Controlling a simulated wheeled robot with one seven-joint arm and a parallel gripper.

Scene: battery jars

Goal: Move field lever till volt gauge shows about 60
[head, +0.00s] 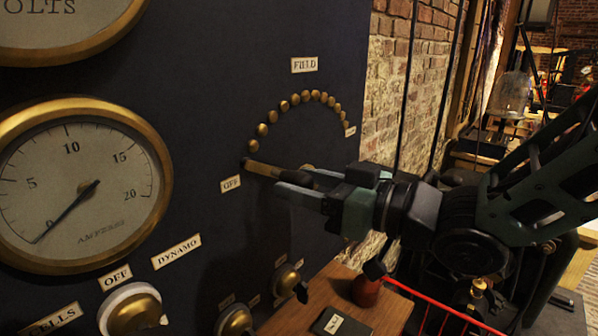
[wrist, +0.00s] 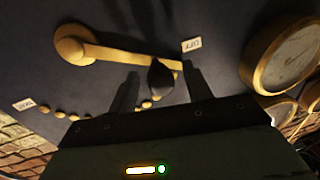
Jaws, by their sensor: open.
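The field lever (head: 262,168) is a brass arm on the dark panel, with its free end at the OFF end of an arc of brass studs (head: 295,99). In the wrist view the lever (wrist: 120,54) runs from its round pivot to beside the OFF label, with a black knob (wrist: 160,78) near that end. My gripper (head: 282,184) is open at the lever; in the wrist view its fingers (wrist: 160,72) stand on either side of the knob, with gaps visible. The volt gauge (head: 55,52) is cut off at the top left; its needle is out of view.
The amperes gauge (head: 130,235) below has its needle near 0. Lower switches (head: 130,312) and knobs (head: 288,279) stick out from the panel. A wooden shelf (head: 340,298) with a red-brown pot (head: 367,291) lies below my gripper. A brick wall (head: 425,60) stands right of the panel.

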